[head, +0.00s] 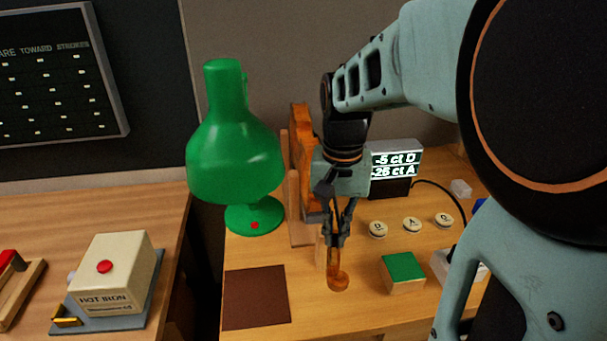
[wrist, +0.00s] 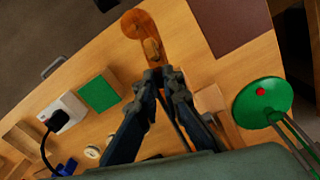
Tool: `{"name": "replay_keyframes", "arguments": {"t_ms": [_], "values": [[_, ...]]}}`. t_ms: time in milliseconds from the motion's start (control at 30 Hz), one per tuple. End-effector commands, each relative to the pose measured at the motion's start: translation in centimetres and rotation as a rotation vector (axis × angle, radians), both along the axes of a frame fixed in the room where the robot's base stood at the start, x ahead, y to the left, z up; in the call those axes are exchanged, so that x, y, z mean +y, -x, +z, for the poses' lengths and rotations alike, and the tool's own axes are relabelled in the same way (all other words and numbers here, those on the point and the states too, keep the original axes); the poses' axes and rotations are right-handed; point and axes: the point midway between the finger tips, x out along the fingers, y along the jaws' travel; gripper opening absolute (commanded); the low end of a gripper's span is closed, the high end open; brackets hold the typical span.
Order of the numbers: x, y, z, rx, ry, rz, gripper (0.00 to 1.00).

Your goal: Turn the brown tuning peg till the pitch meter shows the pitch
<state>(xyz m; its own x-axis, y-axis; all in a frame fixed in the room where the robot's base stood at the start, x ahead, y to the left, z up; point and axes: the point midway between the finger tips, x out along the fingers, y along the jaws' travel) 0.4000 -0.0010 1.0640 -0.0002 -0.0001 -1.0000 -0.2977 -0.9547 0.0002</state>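The orange-brown violin (head: 303,150) stands in a wooden holder, its scroll (head: 338,281) toward the front of the bench. In the wrist view the scroll (wrist: 140,24) lies just beyond my fingertips. My gripper (head: 335,240) points down at the pegbox behind the scroll. In the wrist view its two fingertips (wrist: 167,77) are close together over the pegbox. I cannot pick out the brown peg; the fingers cover that spot, so whether they grip it is unclear. The pitch meter (head: 394,160) reads about -5 ct D and -26 ct A, partly behind my arm.
A green lamp (head: 235,150) stands left of the violin. A brown mat (head: 256,297) lies front left, and a green-topped block (head: 402,272) lies right of the scroll. Several round lettered buttons (head: 411,225) sit before the meter. A hot iron box (head: 112,270) is on the left bench.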

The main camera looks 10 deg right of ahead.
Motion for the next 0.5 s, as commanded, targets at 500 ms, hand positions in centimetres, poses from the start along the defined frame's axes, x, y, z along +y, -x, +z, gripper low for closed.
{"name": "replay_keyframes", "arguments": {"t_ms": [500], "values": [[-0.03,-0.03,0.06,-0.001,0.000,0.144,0.00]]}}
